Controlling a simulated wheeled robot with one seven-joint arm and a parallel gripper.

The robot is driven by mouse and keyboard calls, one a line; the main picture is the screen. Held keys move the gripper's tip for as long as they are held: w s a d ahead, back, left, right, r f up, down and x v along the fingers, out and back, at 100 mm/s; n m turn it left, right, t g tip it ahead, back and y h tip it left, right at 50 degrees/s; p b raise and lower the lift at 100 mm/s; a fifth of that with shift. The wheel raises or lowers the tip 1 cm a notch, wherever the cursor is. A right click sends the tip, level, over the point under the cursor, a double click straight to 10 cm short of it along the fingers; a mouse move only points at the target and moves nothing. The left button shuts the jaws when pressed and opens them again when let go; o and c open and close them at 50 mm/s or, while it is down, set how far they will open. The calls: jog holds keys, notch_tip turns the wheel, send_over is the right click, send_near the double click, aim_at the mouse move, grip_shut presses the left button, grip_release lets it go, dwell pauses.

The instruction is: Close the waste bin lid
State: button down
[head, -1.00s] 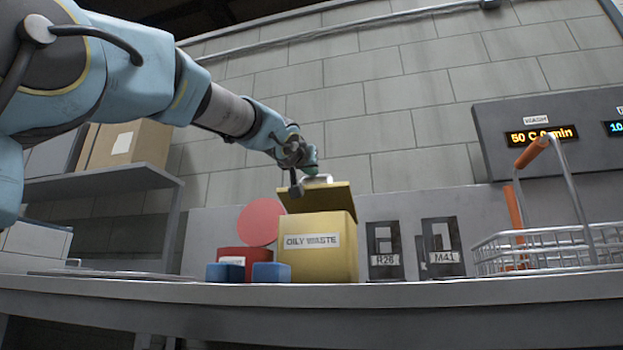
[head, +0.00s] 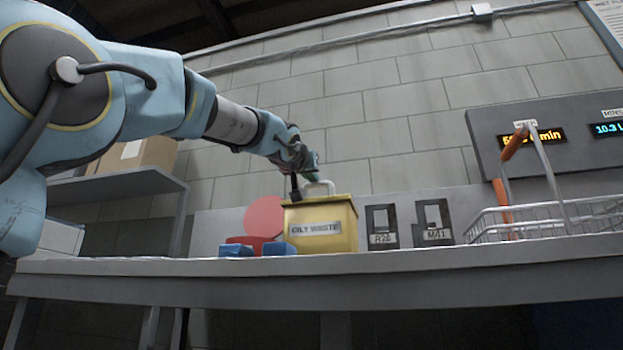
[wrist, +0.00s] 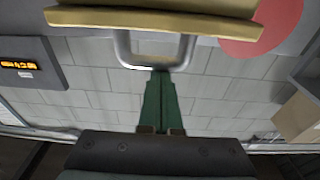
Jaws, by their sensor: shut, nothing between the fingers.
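The yellow waste bin (head: 325,240), labelled OILY WASTE, stands on the bench. Its yellow lid (head: 318,199) now lies low over the bin's top, close to level; from this low angle I cannot tell whether it is fully seated. A grey handle (head: 322,186) stands up from the lid. In the wrist view the lid (wrist: 150,20) spans the top, with its handle (wrist: 153,62) in front of my fingertips. My gripper (wrist: 160,75) is shut and empty, its green fingers together at the handle. In the head view my gripper (head: 308,172) is just above the lid.
A red round lid (head: 265,216) and red container stand left of the bin, with two blue blocks (head: 278,248) in front. Dark holders (head: 382,228) and a wire basket (head: 540,222) stand to the right. A shelf with a cardboard box (head: 145,154) is at left.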

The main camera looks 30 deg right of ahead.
jog(key=shift+w+d+f, duration=0.2)
jog(key=shift+f, duration=0.55)
notch_tip(320, 180, up, 6)
jog(key=p, duration=0.5)
jog(key=s+a+f+b, duration=0.2)
jog(key=s+a+f, duration=0.3)
jog(key=s+a, duration=0.1)
jog(key=shift+s+f+b, duration=0.15)
jog(key=shift+s+b, duration=0.05)
jog(key=shift+b, duration=0.15)
